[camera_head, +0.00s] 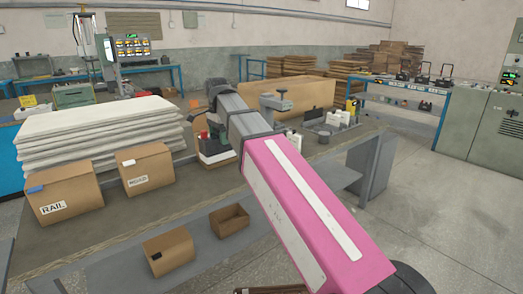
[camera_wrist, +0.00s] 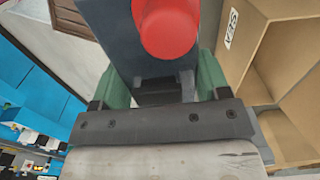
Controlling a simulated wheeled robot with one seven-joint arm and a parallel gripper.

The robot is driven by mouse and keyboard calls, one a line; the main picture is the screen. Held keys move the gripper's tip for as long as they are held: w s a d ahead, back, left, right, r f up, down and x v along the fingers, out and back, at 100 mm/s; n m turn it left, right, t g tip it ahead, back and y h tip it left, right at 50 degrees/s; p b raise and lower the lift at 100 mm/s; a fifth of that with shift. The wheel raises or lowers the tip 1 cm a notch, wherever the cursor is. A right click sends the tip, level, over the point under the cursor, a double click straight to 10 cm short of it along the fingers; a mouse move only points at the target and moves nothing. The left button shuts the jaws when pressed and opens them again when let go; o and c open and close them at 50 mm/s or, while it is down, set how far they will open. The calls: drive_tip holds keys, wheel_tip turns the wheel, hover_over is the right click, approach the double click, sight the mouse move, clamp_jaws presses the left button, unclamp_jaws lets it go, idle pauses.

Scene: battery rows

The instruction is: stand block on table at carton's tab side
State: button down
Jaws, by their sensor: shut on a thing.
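My gripper (camera_wrist: 158,92) is shut on a dark grey block (camera_wrist: 112,38), which stands between its green fingers in the wrist view. A round red knob (camera_wrist: 168,26) shows in front of the block there. In the head view the gripper end is far along my arm, above the table (camera_head: 120,217), and the block is mostly hidden. A brown carton with a blue tab (camera_head: 64,188) labelled RAIL stands at the left. A second carton with a white tab (camera_head: 147,170) stands right of it. I cannot tell which carton is meant.
A small carton with a black tab (camera_head: 168,253) and an open box (camera_head: 229,221) sit at a lower level in front. A long carton (camera_head: 300,97) lies beyond my arm. An open carton (camera_wrist: 262,40) is close at right in the wrist view.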

drive_tip(key=shift+w+d+f, duration=1.2)
drive_tip(key=shift+d+f, duration=0.3)
drive_tip(key=shift+f, duration=0.3)
drive_tip(key=shift+w+d+f, duration=1.15)
drive_tip(key=shift+d+f, duration=0.35)
drive_tip(key=shift+f, duration=0.25)
drive_tip(key=shift+w+d+f, duration=1.2)
drive_tip(key=shift+d+f, duration=0.3)
drive_tip(key=shift+f, duration=0.3)
drive_tip(key=shift+f, duration=0.1)
drive_tip(key=shift+c, duration=0.6)
unclamp_jaws()
wheel_tip(320, 180, up, 12)
